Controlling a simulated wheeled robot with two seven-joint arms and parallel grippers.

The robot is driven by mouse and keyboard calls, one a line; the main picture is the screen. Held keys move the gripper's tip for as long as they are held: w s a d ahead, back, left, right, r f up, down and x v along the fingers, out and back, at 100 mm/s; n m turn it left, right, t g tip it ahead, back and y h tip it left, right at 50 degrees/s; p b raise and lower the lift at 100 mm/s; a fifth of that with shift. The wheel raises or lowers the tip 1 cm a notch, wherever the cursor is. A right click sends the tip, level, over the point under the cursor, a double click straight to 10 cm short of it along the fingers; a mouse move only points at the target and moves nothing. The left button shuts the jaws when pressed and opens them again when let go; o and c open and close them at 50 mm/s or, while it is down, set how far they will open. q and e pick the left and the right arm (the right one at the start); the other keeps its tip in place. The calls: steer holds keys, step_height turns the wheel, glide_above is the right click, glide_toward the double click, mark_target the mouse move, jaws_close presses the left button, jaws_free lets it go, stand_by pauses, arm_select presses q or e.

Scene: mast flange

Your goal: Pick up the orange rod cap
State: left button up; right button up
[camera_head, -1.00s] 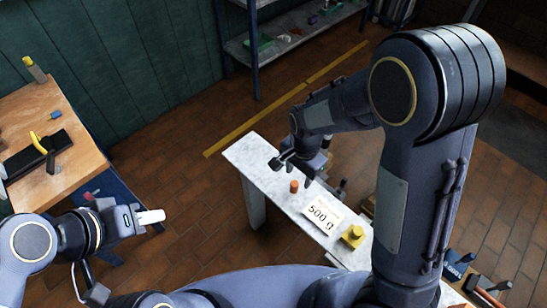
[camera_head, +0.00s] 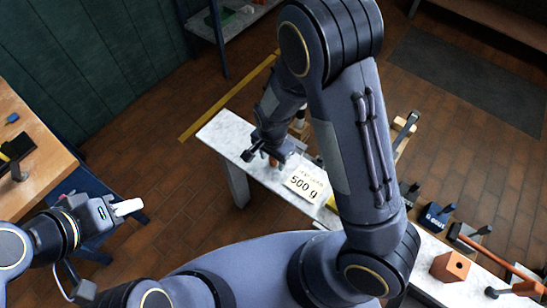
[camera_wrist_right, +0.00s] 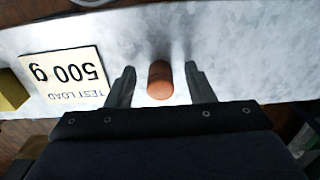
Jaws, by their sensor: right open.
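The orange rod cap (camera_wrist_right: 160,80) is a small upright cylinder on the pale bench (camera_head: 222,131). In the right wrist view it stands between the two fingers of my right gripper (camera_wrist_right: 160,86), which is open, with a gap on each side. In the head view my right gripper (camera_head: 266,154) is low over the bench's far end and mostly hides the cap. My left gripper (camera_head: 112,209) is away to the left, off the bench, with a white piece (camera_head: 127,207) at its tip. I cannot tell how its jaws stand.
A "TEST LOAD 500 g" card (camera_head: 306,184) lies beside the cap and shows in the right wrist view (camera_wrist_right: 62,77). A yellow block (camera_wrist_right: 11,90) is beyond it. An orange block (camera_head: 451,267) and dark holders are further right. A wooden table (camera_head: 50,165) is left.

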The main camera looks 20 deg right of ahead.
steer(key=c, duration=1)
steer(key=shift+r, duration=0.15)
